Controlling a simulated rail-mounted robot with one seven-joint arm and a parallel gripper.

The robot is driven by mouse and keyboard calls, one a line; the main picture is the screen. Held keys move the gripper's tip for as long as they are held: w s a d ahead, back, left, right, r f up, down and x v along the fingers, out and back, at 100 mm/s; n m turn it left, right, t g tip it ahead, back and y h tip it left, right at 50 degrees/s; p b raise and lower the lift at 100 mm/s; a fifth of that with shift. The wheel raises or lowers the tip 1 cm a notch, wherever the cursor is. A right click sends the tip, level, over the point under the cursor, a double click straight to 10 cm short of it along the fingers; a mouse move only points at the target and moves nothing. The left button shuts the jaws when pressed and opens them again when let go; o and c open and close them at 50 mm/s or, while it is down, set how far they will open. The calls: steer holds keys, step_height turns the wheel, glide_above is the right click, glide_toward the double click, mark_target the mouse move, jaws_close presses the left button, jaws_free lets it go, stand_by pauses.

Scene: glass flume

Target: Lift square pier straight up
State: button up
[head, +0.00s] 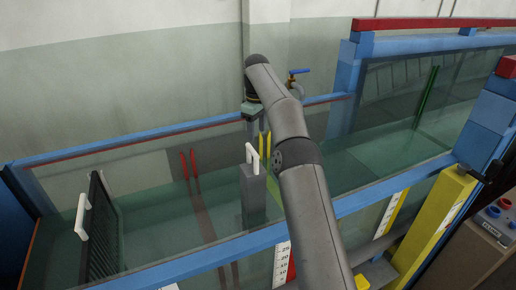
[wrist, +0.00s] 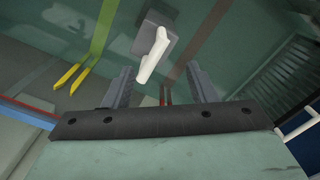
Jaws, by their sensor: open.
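The square pier (head: 252,192) is a grey upright block with a white handle (head: 252,157) on top, standing in the flume water. In the wrist view the pier (wrist: 172,46) lies ahead, with its white handle (wrist: 152,56) slanting toward the gap between my fingers. My gripper (wrist: 160,69) is open, one finger to each side of the handle's near end, and I see no contact. In the head view my gripper (head: 252,120) points down just above the handle; its fingertips are hard to make out.
Red strips (head: 189,166) and a black grille with a white handle (head: 83,217) stand left of the pier. Yellow prongs (head: 265,146) stand close on its right. Glass walls with blue rails (head: 180,262) border the flume. A blue-handled valve (head: 298,72) is behind.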

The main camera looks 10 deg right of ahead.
mark_target(256, 154)
step_height(256, 154, down, 16)
steer(key=shift+r, duration=0.15)
stand_by(0.3)
steer(key=shift+c, duration=0.3)
jaws_close()
stand_by(1.0)
steer(key=shift+r+p, duration=0.35)
steer(key=shift+r, duration=0.1)
steer(key=shift+r+p, duration=0.7)
steer(key=shift+r, duration=0.15)
